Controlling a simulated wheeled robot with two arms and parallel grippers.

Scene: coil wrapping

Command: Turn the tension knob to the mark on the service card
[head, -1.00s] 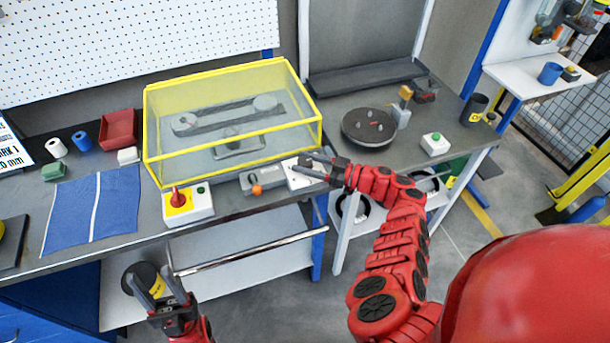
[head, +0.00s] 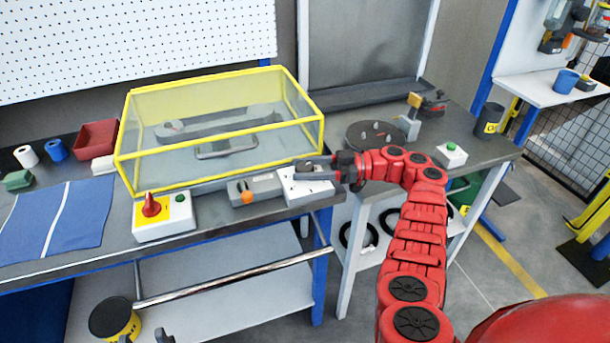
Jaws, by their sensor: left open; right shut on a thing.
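The white dial box (head: 295,193), with small dark marks on its top, stands at the bench's front edge beside the yellow-framed guard. My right gripper (head: 312,167) is over this box, its fingers lying across the top and shut on the tension knob, which they mostly hide. I cannot read where the knob points. My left gripper (head: 146,338) shows only as two fingertips at the bottom edge, apart and empty, below the bench front. The service card is not in view now.
A grey box with an orange knob (head: 247,197) sits just left of the dial box. Further left is a box with a red switch (head: 151,205). The clear guard (head: 120,158) rises behind them. A metal rail (head: 230,272) runs below the bench edge.

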